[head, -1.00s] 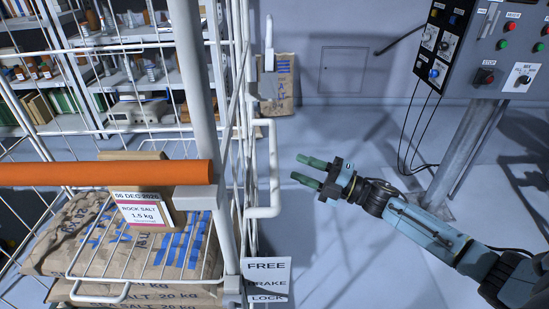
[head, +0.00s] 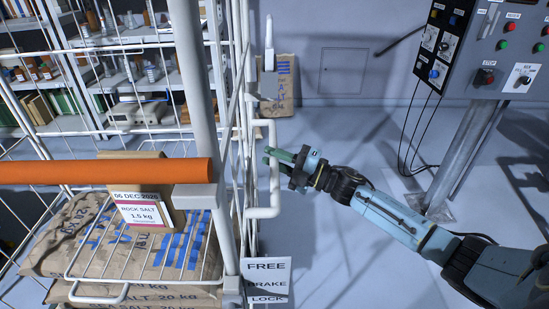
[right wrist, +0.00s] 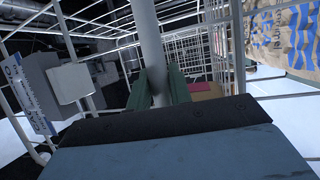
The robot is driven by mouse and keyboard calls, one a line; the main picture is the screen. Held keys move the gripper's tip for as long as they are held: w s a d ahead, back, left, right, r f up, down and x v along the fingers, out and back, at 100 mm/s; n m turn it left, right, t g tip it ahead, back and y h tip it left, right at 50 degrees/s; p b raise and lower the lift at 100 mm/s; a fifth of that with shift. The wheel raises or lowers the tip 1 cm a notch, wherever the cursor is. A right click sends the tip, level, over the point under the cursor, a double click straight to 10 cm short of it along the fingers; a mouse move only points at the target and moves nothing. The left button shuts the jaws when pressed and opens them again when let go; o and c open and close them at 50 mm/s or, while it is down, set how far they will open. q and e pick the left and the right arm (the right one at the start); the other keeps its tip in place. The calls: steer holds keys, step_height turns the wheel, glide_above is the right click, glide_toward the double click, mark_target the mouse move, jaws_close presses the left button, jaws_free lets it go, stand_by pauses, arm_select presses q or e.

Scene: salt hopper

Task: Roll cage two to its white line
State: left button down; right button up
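A white wire roll cage (head: 233,110) with an orange crossbar (head: 110,172) fills the left of the head view. My left gripper is not in view. No cage number and no white floor line can be made out.
A sign reading FREE, BRAKE, LOCK (head: 266,281) is at the cage's lower right corner. A salt sack (head: 276,88) stands by the back wall. A control panel on a post (head: 462,150) stands at the right. Shelves (head: 130,90) are behind the cage. Floor between cage and post is clear.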

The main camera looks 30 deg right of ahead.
jaws_close()
steer(key=shift+d, duration=0.1)
steer(key=shift+s+d, duration=0.2)
steer(key=shift+d, duration=0.3)
steer(key=shift+s+d, duration=0.2)
steer(key=shift+d, duration=0.25)
steer(key=shift+o, duration=0.8)
jaws_free()
steer(key=shift+s, duration=0.1)
steer(key=o, duration=0.3)
steer(key=shift+a, duration=0.2)
steer(key=shift+o, duration=0.2)
